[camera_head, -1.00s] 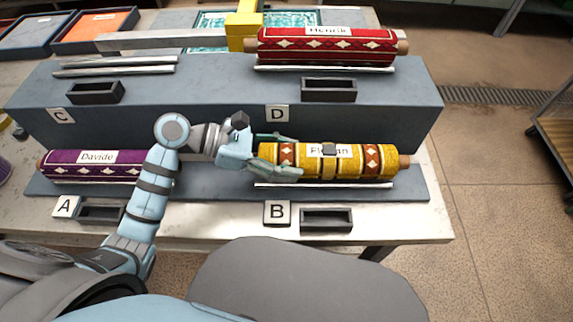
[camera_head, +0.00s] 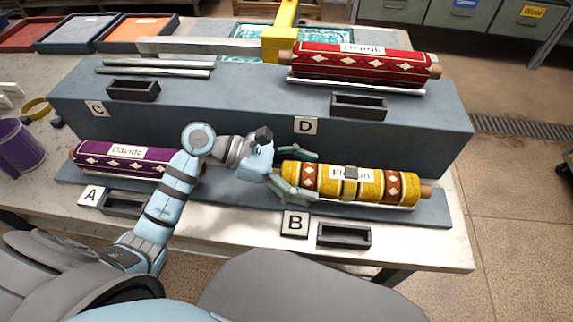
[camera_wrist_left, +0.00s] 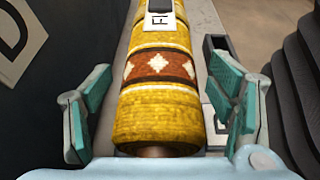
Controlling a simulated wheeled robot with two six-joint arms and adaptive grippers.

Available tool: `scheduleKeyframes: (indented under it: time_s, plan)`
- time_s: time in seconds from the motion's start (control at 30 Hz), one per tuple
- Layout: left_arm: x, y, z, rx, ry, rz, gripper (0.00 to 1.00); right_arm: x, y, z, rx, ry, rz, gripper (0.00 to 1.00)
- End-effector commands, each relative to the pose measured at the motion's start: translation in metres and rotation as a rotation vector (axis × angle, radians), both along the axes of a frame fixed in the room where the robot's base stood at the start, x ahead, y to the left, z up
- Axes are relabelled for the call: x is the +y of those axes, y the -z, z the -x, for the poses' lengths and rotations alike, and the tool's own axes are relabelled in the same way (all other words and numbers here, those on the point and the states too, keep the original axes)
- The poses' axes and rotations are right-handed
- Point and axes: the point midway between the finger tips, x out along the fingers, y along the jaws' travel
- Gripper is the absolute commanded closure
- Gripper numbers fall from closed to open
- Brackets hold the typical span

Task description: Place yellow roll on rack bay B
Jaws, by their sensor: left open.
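The yellow roll (camera_head: 330,184), with brown diamond bands and a partly covered name label, lies in bay B of the rack, behind the B plate (camera_head: 294,223). My left gripper (camera_head: 298,172) is at the roll's left end. In the left wrist view the yellow roll (camera_wrist_left: 157,105) runs between the two open fingers, with a gap visible on each side. The gripper also shows there (camera_wrist_left: 160,115). My right gripper is not in view.
A purple roll (camera_head: 110,158) lies in bay A and a red roll (camera_head: 340,64) in bay D. Bay C's rails (camera_head: 150,68) are empty. Dark trays, such as one near B (camera_head: 343,236), stand in front of the bays. A purple cup (camera_head: 20,148) stands far left.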

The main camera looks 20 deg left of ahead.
Motion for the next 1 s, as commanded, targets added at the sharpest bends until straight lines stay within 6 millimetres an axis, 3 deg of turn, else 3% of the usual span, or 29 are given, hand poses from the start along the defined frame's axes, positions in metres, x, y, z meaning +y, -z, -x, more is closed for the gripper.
scheduleKeyframes:
  time_s: [0.3, 0.5, 1.0]
  plan:
    - [0.066, -0.029, 0.018, 0.004, 0.000, -0.009, 0.24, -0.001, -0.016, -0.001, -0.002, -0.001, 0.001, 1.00]
    - [0.097, -0.042, 0.027, 0.003, 0.000, -0.003, 0.24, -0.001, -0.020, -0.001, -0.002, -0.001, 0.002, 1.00]
    - [0.100, -0.044, 0.028, 0.000, 0.000, 0.000, 0.24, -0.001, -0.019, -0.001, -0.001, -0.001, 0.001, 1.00]
